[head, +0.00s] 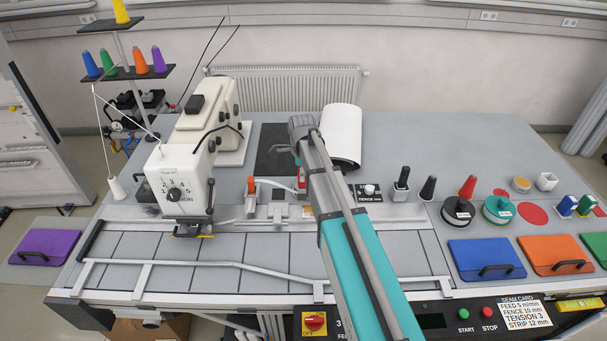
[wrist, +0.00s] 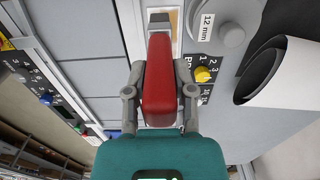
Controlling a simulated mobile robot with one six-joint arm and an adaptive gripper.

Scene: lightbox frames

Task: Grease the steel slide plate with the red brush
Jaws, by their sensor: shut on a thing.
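The red brush (wrist: 158,85) is held in my gripper (wrist: 160,92), its red body between the two grey fingers. In the head view a small red part of the brush (head: 302,179) shows below the arm's end, over the table behind the fence. A grey block with a brown edge shows just past the brush's far end in the wrist view; I cannot tell whether it is the bristles or a thing beneath. I cannot surely pick out the steel slide plate; a pale metal strip (wrist: 176,42) runs beside that end. Contact with it cannot be judged.
A sewing machine (head: 190,160) stands left of my arm. A white roll (head: 342,135) lies close behind the arm's end. An orange-topped part (head: 250,186) stands to its left. Dark cones, spools and coloured cases crowd the right side. A pale rail (head: 220,264) runs along the front.

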